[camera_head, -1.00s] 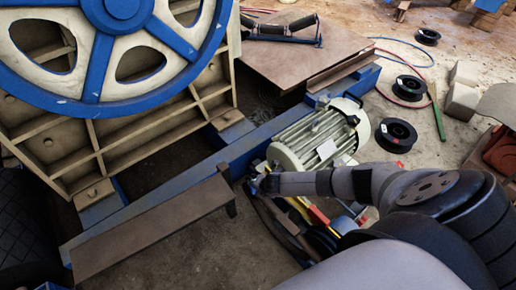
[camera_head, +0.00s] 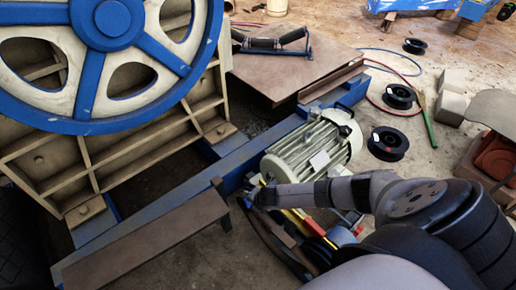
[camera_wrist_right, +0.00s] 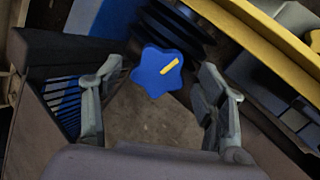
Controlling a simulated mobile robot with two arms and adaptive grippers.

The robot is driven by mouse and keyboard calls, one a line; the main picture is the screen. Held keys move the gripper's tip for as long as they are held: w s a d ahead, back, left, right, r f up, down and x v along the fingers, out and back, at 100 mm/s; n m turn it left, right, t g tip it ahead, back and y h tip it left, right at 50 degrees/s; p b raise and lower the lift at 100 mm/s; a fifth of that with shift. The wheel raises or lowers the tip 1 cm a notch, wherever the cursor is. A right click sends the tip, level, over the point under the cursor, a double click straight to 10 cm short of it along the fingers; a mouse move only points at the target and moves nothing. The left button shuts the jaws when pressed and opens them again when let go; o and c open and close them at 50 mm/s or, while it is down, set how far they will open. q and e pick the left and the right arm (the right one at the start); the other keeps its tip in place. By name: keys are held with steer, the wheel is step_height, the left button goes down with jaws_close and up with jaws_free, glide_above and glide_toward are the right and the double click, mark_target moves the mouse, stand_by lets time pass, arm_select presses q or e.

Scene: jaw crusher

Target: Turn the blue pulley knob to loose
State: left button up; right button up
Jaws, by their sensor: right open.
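The blue star-shaped knob (camera_wrist_right: 157,72) with a yellow pointer mark is in the right wrist view, ahead of and between the fingers of my right gripper (camera_wrist_right: 160,105). The yellow mark points to the upper right. The fingers stand apart on both sides of the knob, with a gap to it on each side. In the head view my right arm comes in from the right, and its gripper (camera_head: 262,195) is beside the lower end of the grey motor (camera_head: 312,150). The knob cannot be made out there. My left gripper is in neither view.
A large blue-rimmed flywheel (camera_head: 105,65) stands at the upper left. A brown rail (camera_head: 150,240) lies along the blue frame. Black spools (camera_head: 388,143) and a green-handled tool (camera_head: 428,120) lie on the floor at right. A yellow bar (camera_wrist_right: 262,40) crosses the upper right of the wrist view.

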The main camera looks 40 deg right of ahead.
steer(key=v, duration=1)
steer(key=shift+s+r, duration=0.25)
steer(key=shift+r, duration=0.1)
steer(key=shift+a, duration=0.1)
